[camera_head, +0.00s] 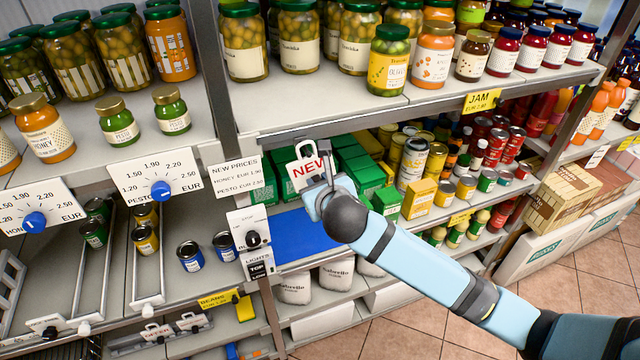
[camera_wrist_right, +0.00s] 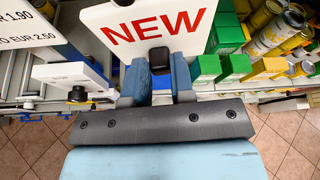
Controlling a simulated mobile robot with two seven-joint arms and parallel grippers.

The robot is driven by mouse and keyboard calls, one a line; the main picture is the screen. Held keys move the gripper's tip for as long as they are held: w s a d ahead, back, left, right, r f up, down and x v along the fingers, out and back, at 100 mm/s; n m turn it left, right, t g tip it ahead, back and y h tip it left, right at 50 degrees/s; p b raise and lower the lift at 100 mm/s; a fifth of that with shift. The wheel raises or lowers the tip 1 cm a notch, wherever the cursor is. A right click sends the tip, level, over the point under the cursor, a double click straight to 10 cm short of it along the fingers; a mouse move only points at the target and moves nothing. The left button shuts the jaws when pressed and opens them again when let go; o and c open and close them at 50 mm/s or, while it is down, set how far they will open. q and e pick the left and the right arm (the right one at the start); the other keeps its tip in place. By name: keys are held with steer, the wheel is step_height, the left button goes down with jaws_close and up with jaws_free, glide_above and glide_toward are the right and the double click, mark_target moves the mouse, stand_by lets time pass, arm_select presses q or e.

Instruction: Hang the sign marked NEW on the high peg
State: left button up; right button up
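The white sign marked NEW (camera_head: 304,171) is upright below the edge of the upper middle shelf, and its red letters fill the right wrist view (camera_wrist_right: 150,24). My right gripper (camera_head: 326,186) is in front of the sign. Its two blue fingers close on the black knob (camera_wrist_right: 158,57) on the sign's face. A dark piece (camera_wrist_right: 122,2) shows at the sign's top edge, perhaps a peg. I cannot tell whether the sign hangs on it or which peg it is. My left gripper is out of view.
A shelf edge (camera_head: 340,119) runs just above the sign, with jars on top. A NEW PRICES card (camera_head: 237,178) and a switch panel (camera_head: 250,235) are left of it. Green boxes (camera_head: 357,165) stand behind and right. A blue mat (camera_head: 303,236) lies below.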

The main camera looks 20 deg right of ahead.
steer(key=o, duration=0.5)
steer(key=d+b+v, duration=0.1)
steer(key=v, duration=1.3)
steer(key=s+a+f+m+g+y, duration=0.1)
steer(key=a+f+m+y, duration=0.1)
steer(key=f+m, duration=0.6)
steer(key=s+a+f+m+g+y, duration=0.1)
steer(key=f+m+y, duration=0.1)
steer(key=f+m, duration=0.65)
steer(key=s+d+f+m, duration=0.4)
steer(key=s+f+m, duration=0.8)
steer(key=f+m, duration=0.3)
steer(key=m, duration=0.3)
steer(key=shift+d+f+g, duration=0.2)
steer(key=shift+g, duration=0.1)
steer(key=shift+m, duration=0.25)
